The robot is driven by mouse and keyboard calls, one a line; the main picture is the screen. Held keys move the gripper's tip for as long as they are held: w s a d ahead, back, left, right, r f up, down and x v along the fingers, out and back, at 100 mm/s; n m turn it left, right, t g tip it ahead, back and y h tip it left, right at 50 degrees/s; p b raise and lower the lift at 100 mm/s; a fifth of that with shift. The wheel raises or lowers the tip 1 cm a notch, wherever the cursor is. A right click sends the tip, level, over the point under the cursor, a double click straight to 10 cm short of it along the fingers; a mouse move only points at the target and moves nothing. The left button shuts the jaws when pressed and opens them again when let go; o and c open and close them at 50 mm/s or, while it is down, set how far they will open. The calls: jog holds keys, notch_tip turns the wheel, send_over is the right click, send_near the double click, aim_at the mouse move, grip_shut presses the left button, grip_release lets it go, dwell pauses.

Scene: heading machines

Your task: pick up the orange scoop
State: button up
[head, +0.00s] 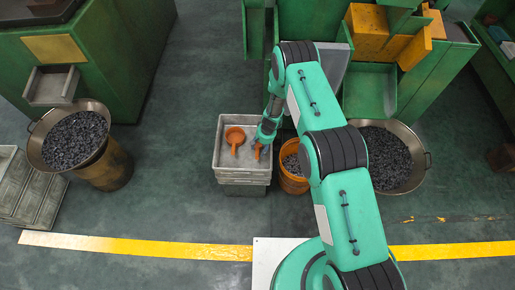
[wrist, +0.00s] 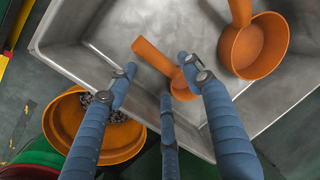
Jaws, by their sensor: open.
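Two orange scoops lie in a grey metal tray (head: 217,160). The larger scoop (head: 235,136) shows a round bowl and a short handle; it is at the upper right in the wrist view (wrist: 255,48). The smaller orange scoop (wrist: 152,55) has its handle pointing up and left, with its bowl partly hidden behind my fingers. In the head view only a bit of it (head: 258,151) shows by my gripper (head: 261,143). My gripper's blue-grey fingers (wrist: 158,76) are spread, with the smaller scoop beyond and between their tips. I cannot tell whether they touch it.
An orange bucket (head: 291,182) of dark metal pieces stands close to the tray's right side. Wide pans of dark pieces stand at the left (head: 36,150) and right (head: 421,150). Green machines (head: 110,65) stand behind. The floor left of the tray is clear.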

aim_at(258, 152)
jog(key=shift+a+f, duration=0.1)
jog(key=shift+f, duration=0.35)
jog(key=shift+a+f+b, duration=0.25)
jog(key=shift+f, duration=1.05)
jog(key=shift+a+f+b, duration=0.2)
jog(key=shift+f+b, duration=0.05)
jog(key=shift+f, duration=1)
jog(key=shift+c, duration=0.2)
grip_shut()
